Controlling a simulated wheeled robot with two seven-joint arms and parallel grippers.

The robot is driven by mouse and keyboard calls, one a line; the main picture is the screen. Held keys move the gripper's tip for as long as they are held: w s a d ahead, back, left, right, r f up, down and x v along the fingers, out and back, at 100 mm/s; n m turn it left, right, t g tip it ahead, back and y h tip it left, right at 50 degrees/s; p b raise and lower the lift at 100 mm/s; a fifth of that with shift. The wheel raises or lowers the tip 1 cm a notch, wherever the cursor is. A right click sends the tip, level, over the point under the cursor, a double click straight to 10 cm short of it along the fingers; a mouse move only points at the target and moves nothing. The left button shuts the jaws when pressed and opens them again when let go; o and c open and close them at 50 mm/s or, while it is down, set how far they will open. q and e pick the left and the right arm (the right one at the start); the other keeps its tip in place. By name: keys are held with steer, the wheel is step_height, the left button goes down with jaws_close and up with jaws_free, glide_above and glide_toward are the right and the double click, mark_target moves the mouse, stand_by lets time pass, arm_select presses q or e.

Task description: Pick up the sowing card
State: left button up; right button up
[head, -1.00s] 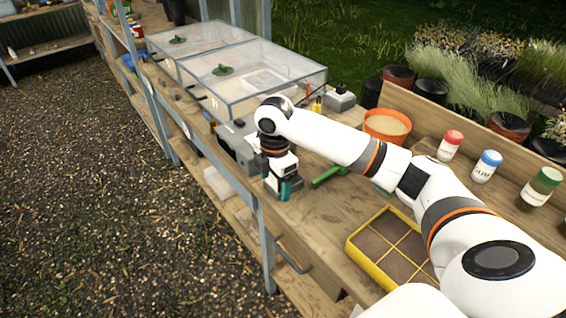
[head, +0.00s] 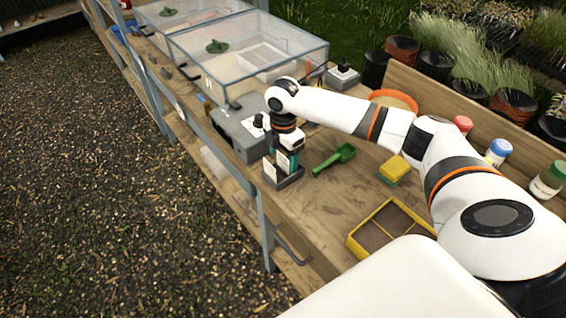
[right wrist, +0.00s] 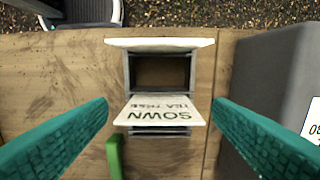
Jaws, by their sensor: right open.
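The sowing card (right wrist: 160,113) is white, with "SOWN" and a smaller line in dark print. It stands tilted in a grey slotted holder (right wrist: 158,72). A second white card (right wrist: 160,43) stands in the holder's far slot, seen nearly edge-on. In the head view the holder (head: 290,183) is on the bench near its front edge, with a white card (head: 270,170) showing. My right gripper (right wrist: 160,110) is open, its teal fingers on either side of the printed card, apart from it. In the head view the gripper (head: 285,160) is right over the holder. My left gripper is out of view.
A grey box (head: 240,130) stands close beside the holder. A green scoop (head: 334,160) lies on the other side. A yellow sponge (head: 392,168), a yellow divided tray (head: 357,240) and shaker bottles (head: 497,152) are farther right. Clear-sided covers (head: 250,50) stand behind.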

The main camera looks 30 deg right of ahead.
steer(key=shift+s+a+f, duration=0.1)
steer(key=shift+f, duration=1.2)
steer(key=shift+c, duration=0.9)
steer(key=c, duration=0.9)
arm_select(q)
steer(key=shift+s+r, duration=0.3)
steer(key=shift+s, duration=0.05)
arm_select(e)
steer(key=shift+o, duration=0.2)
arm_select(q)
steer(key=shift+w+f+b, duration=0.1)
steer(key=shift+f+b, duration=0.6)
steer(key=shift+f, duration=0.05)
arm_select(e)
step_height(320, 180, up, 10)
